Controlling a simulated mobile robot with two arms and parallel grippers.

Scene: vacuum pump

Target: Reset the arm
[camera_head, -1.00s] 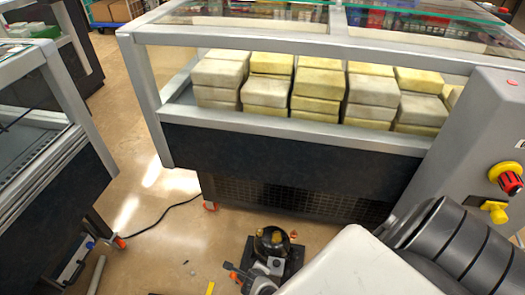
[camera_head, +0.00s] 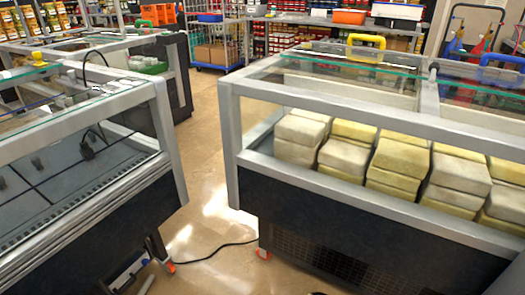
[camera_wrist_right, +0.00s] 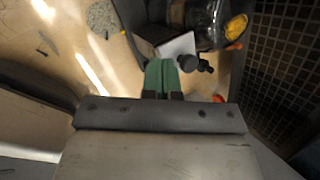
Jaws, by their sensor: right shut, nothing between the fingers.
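My right gripper (camera_wrist_right: 162,66) shows in the right wrist view with its two green fingers together and nothing between them. The dark vacuum pump (camera_wrist_right: 207,22), with a yellow part (camera_wrist_right: 237,27) on it, stands on the floor just beyond the fingertips, at the upper right of that view. A black knob-like part (camera_wrist_right: 195,63) is close beside the fingers; I cannot tell whether they touch. Neither of my arms shows in the head view. My left gripper is not in view.
A display case (camera_head: 232,150) with pale stacked blocks (camera_head: 345,159) stands on the right. Another case (camera_head: 165,130) stands on the left. A black cable (camera_head: 215,252) crosses the floor between them. Shelves and a wire cart (camera_head: 213,40) stand behind.

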